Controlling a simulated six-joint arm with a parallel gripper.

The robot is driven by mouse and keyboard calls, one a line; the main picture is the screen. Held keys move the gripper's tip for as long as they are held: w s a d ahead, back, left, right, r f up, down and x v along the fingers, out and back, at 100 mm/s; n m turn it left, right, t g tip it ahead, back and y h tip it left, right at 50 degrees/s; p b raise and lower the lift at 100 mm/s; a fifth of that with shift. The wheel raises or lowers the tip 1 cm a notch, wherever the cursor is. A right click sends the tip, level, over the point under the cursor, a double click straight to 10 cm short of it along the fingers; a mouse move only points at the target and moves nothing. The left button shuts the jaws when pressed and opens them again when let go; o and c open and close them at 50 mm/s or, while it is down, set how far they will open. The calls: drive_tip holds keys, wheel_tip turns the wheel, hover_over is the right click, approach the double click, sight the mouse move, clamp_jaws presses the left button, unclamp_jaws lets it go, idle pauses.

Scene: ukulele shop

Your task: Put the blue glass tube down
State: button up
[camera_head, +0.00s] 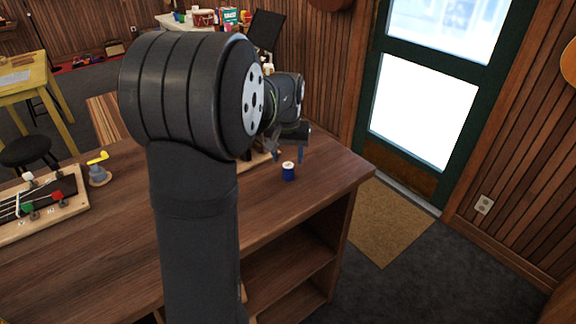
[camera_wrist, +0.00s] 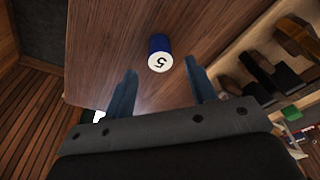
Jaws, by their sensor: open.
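The blue glass tube (camera_head: 288,174) stands upright on the wooden counter (camera_head: 318,176) near its right end, with a white top. In the wrist view the tube (camera_wrist: 159,44) shows its white end marked "5" and a bit of blue side. My gripper (camera_head: 288,152) is open and empty, just behind the tube in the head view. In the wrist view my gripper (camera_wrist: 160,70) has its two fingers apart, and the tube lies just beyond the tips, between their lines. I see no contact. My arm hides part of the counter.
A wooden board with strings and coloured knobs (camera_head: 45,205) lies at the counter's left. Dark pieces in a light wooden holder (camera_wrist: 260,70) are right of the tube in the wrist view. Counter around the tube is clear.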

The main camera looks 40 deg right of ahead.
sight(288, 166)
wheel_tip(288, 166, up, 6)
drive_tip(key=shift+s+a, duration=0.35)
drive_tip(key=f, duration=0.7)
drive_tip(key=w+d+f, duration=0.1)
drive_tip(key=f, duration=0.3)
drive_tip(key=shift+w+d+f, duration=0.1)
drive_tip(key=shift+f, duration=0.1)
drive_tip(key=shift+w+f, duration=0.1)
drive_tip(key=shift+r, duration=1.7)
